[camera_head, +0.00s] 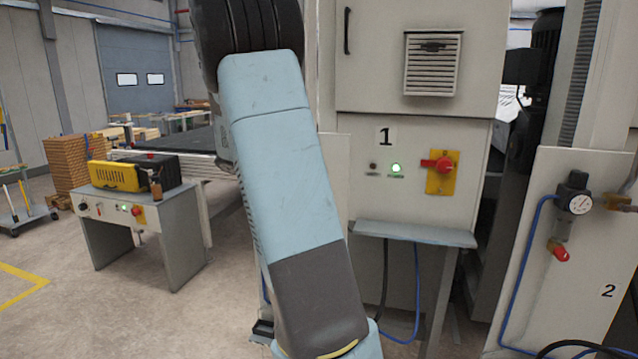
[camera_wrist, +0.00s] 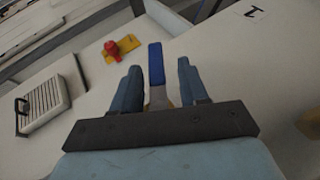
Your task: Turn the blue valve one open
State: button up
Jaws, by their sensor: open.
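The blue valve's flat handle (camera_wrist: 156,62) shows in the wrist view, pointing up the picture. A pale metal part shows at its lower end, with a little yellow beside it. My gripper (camera_wrist: 160,70) is open, with one finger to the left of the handle and one to the right. A gap shows on both sides of the handle. I cannot tell how deep it sits between the fingers. In the head view my arm covers the middle, and neither the valve nor the fingers show there.
A red rotary switch on a yellow plate (camera_head: 442,172) is on the cabinet marked 1; it also shows in the wrist view (camera_wrist: 113,49). A grey shelf (camera_head: 415,234) juts out below it. A panel marked 2 with a gauge (camera_head: 579,204) stands right.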

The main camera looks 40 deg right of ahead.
jog(key=v, duration=1.3)
jog(key=shift+w+a+r, duration=0.15)
jog(key=shift+w+a, duration=0.1)
jog(key=shift+a, duration=0.05)
